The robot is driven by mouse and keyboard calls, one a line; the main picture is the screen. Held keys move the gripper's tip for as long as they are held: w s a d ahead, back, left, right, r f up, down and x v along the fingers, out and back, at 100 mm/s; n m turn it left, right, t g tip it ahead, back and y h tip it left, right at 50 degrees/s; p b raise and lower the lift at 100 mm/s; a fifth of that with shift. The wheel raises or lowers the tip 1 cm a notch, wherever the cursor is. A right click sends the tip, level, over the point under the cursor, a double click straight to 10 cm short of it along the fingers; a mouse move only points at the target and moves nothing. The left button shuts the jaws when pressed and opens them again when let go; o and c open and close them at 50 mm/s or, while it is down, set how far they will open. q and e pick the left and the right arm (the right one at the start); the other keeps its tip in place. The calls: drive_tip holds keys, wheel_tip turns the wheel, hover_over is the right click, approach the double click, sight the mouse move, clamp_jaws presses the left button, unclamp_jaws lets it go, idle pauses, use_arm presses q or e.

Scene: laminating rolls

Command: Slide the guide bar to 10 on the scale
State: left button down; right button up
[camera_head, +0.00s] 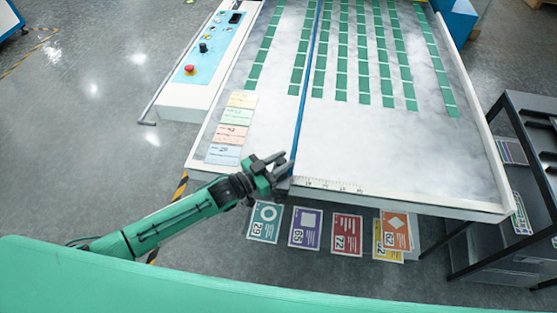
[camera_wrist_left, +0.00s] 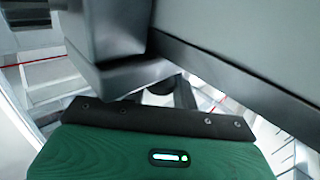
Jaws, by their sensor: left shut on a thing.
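The guide bar (camera_head: 307,75) is a long, thin blue bar that runs lengthwise over the white table (camera_head: 420,180). Its near end is at the table's front edge. A printed scale (camera_head: 335,186) lies along that edge, right of the bar's near end; its numbers are too small to read for sure. My left gripper (camera_head: 284,164) is at the near end of the bar and shut on it; the exact contact is partly hidden by the fingers. In the left wrist view, large dark grey surfaces fill the space before the green gripper body, and the grip cannot be made out. My right gripper is not in view.
Rows of green cards (camera_head: 345,60) lie on the table on both sides of the bar. Pastel notes (camera_head: 232,133) lie at the left edge. A control panel (camera_head: 205,50) with a red button is at left. Numbered cards (camera_head: 304,228) hang or lie below the front edge. A dark rack (camera_head: 520,180) stands right.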

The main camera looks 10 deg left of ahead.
use_arm(q)
drive_tip(key=c, duration=1.2)
unclamp_jaws()
drive_tip(key=shift+o, duration=0.2)
drive_tip(key=shift+a, duration=0.1)
drive_tip(key=shift+s+a+f, duration=0.1)
drive_tip(key=shift+s+a, duration=0.1)
drive_tip(key=shift+s, duration=0.1)
drive_tip(key=b+v, duration=0.3)
drive_tip(key=v, duration=1)
